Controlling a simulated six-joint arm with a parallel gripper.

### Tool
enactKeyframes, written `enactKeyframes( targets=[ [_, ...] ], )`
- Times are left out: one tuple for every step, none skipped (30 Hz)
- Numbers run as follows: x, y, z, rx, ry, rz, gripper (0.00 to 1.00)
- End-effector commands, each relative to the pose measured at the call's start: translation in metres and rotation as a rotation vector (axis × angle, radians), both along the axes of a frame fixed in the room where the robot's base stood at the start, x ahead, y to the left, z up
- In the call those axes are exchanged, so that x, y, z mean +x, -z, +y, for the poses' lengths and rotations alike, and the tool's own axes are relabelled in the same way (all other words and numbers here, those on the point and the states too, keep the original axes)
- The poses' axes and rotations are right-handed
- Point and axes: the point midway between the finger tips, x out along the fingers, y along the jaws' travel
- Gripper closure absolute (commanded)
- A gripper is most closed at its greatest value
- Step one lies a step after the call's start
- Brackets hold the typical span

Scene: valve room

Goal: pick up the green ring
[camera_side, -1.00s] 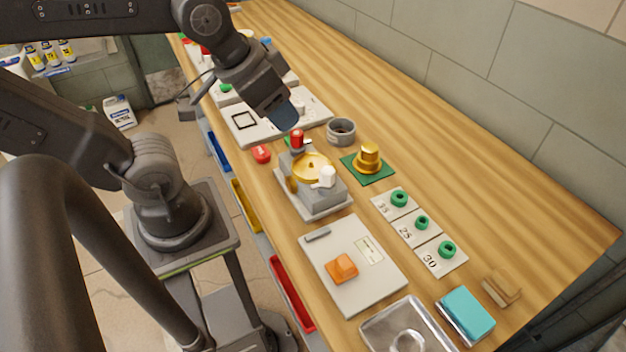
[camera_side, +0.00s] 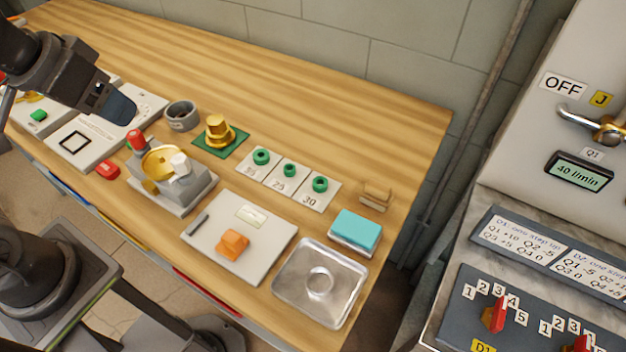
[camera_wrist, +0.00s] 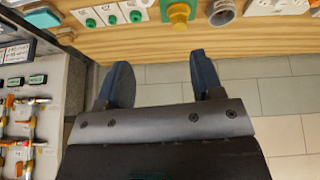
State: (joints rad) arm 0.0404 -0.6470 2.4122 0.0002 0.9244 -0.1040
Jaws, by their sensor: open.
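Several green rings lie in a row on white cards numbered 35, 25 and 30: one ring on the 35 card (camera_side: 261,157), one on the 25 card (camera_side: 290,170) and one on the 30 card (camera_side: 320,184). They also show small at the top of the wrist view, including one ring (camera_wrist: 90,22). My gripper (camera_side: 128,112) is at the left in the side view, above the bench and well away from the rings. In the wrist view its two blue fingers (camera_wrist: 158,85) stand apart with nothing between them.
A brass piece on a green mat (camera_side: 218,133), a grey cup (camera_side: 182,116) and a grey fixture (camera_side: 172,180) stand between my gripper and the rings. A metal tray (camera_side: 345,300), teal block (camera_side: 356,230) and wooden block (camera_side: 376,194) lie to the right. The rear bench is clear.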

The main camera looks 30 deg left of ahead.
Motion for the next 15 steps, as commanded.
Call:
enactKeyframes(
  targets=[
    [0.013, -0.005, -0.007, -0.022, -0.023, 0.029, 0.39],
    [0.021, -0.007, -0.012, -0.037, -0.042, 0.046, 0.39],
    [0.033, -0.01, -0.019, -0.057, -0.073, 0.071, 0.39],
    [0.042, -0.012, -0.025, -0.072, -0.096, 0.091, 0.39],
    [0.051, -0.014, -0.031, -0.086, -0.121, 0.109, 0.39],
    [0.063, -0.014, -0.04, -0.101, -0.154, 0.135, 0.39],
    [0.072, -0.014, -0.047, -0.114, -0.179, 0.152, 0.39],
    [0.08, -0.014, -0.054, -0.123, -0.204, 0.172, 0.39],
    [0.092, -0.012, -0.064, -0.135, -0.239, 0.197, 0.39],
    [0.1, -0.01, -0.073, -0.142, -0.265, 0.215, 0.39],
    [0.109, -0.007, -0.081, -0.149, -0.291, 0.234, 0.39],
    [0.119, -0.003, -0.093, -0.155, -0.327, 0.257, 0.39],
    [0.127, 0.001, -0.102, -0.16, -0.354, 0.275, 0.39],
    [0.134, 0.005, -0.111, -0.163, -0.382, 0.292, 0.39],
    [0.144, 0.012, -0.125, -0.166, -0.418, 0.314, 0.39]
  ],
)
